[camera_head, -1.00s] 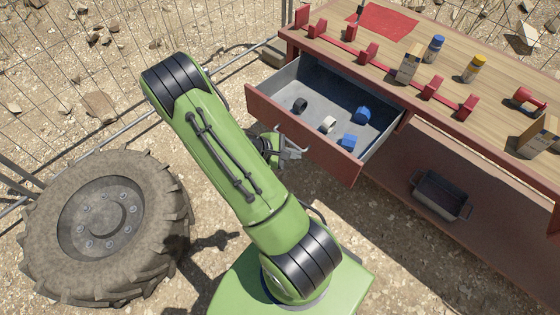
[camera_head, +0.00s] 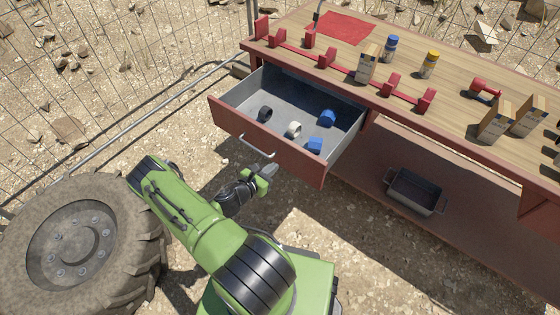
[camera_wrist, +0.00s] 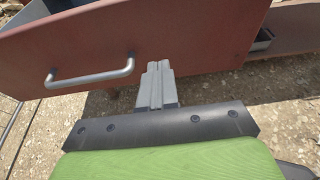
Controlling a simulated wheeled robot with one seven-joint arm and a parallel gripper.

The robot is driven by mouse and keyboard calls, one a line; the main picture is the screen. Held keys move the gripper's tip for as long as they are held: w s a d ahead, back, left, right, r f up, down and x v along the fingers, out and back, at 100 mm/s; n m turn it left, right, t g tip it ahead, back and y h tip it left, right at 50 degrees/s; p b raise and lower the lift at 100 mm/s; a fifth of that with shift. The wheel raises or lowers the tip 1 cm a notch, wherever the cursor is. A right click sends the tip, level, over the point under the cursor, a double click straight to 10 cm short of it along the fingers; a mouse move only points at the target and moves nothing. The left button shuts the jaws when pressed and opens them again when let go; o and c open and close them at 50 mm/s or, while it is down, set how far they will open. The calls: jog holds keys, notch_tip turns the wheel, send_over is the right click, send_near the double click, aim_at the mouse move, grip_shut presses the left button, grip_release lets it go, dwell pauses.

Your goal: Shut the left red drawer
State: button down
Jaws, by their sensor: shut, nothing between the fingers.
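The left red drawer (camera_head: 290,160) is pulled out from under the workbench, showing its grey inside. It holds a black roll (camera_head: 265,113), a pale roll (camera_head: 294,129) and blue items (camera_head: 327,118). Its silver handle (camera_head: 257,146) is on the red front and also shows in the wrist view (camera_wrist: 92,76). My gripper (camera_head: 268,172) is shut and empty, just in front of the drawer front, right of and below the handle. In the wrist view the shut fingers (camera_wrist: 158,68) point at the red front, right of the handle. I cannot tell whether they touch it.
The wooden bench top (camera_head: 450,105) carries cans, boxes and red clamps. A grey metal bin (camera_head: 415,190) sits on the lower shelf. A large tyre (camera_head: 80,245) lies at the left, and a wire fence runs behind. Bare ground lies before the drawer.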

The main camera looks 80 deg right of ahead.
aim_at(287, 155)
jog(key=x, duration=0.2)
jog(key=r+x, duration=0.1)
jog(key=x, duration=0.2)
jog(key=shift+s+d+b, duration=0.1)
jog(key=shift+d+b, duration=0.2)
